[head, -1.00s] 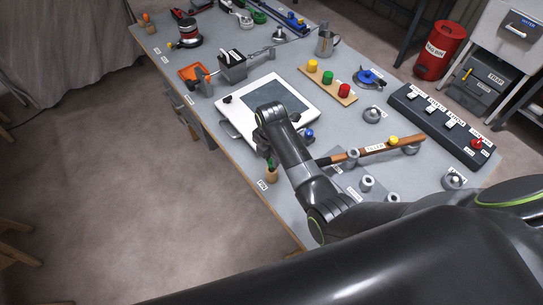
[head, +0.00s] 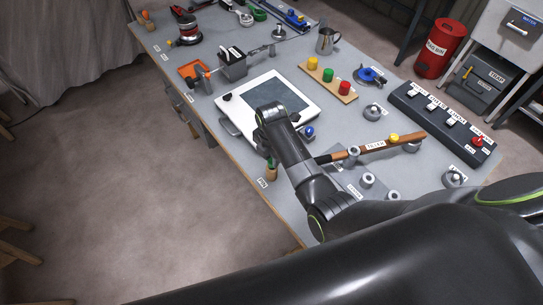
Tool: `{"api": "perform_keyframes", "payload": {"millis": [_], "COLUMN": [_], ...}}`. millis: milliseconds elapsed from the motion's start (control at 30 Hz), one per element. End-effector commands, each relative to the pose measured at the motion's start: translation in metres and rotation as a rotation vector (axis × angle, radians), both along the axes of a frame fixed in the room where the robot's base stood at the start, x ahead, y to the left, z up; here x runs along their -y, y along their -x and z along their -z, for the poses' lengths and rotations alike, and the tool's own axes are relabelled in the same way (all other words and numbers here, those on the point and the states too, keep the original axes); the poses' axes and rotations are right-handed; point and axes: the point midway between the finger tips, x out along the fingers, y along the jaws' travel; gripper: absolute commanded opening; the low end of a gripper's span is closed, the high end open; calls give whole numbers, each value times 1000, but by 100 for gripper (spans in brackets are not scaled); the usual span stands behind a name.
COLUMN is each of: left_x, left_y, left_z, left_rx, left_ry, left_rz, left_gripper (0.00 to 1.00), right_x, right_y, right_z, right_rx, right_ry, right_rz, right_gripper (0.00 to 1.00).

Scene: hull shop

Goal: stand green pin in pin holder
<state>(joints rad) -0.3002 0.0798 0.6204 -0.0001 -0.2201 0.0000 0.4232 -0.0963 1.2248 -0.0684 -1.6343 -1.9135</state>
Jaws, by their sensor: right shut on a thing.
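The pin holder (head: 270,174) is a small wooden cup near the table's front edge, beside a paper label. The green pin (head: 271,162) shows as a small dark green piece upright at its mouth. I cannot tell how deep it sits. My right arm reaches in from the lower right, with its wrist above the white-framed board. My right gripper (head: 272,156) is mostly hidden behind its own arm. It is shut at the green pin, though the contact is not clear. My left gripper is not in view.
The white-framed board (head: 308,94) lies behind the holder. A wooden tiller (head: 370,148) rests on posts to the right. A board with yellow, green and red caps (head: 328,76) and a black switch panel (head: 440,118) stand farther back. Open floor lies left of the table.

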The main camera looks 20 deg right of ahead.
Motion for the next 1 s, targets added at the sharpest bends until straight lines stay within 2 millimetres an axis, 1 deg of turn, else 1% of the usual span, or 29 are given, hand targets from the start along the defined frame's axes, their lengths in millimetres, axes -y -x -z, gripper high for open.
{"api": "perform_keyframes", "payload": {"millis": [433, 833, 867, 1000], "left_x": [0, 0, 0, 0], "left_y": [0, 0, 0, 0], "left_z": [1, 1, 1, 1], "left_rx": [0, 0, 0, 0], "left_ry": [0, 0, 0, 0], "left_rz": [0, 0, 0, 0], "left_gripper": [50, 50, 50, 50], "right_x": [0, 0, 0, 0], "right_y": [0, 0, 0, 0], "right_z": [10, 11, 11, 11], "right_rx": [-1, 0, 0, 0], "right_ry": [0, 0, 0, 0], "right_rz": [0, 0, 0, 0], "right_gripper": [2, 2, 26, 45]}}
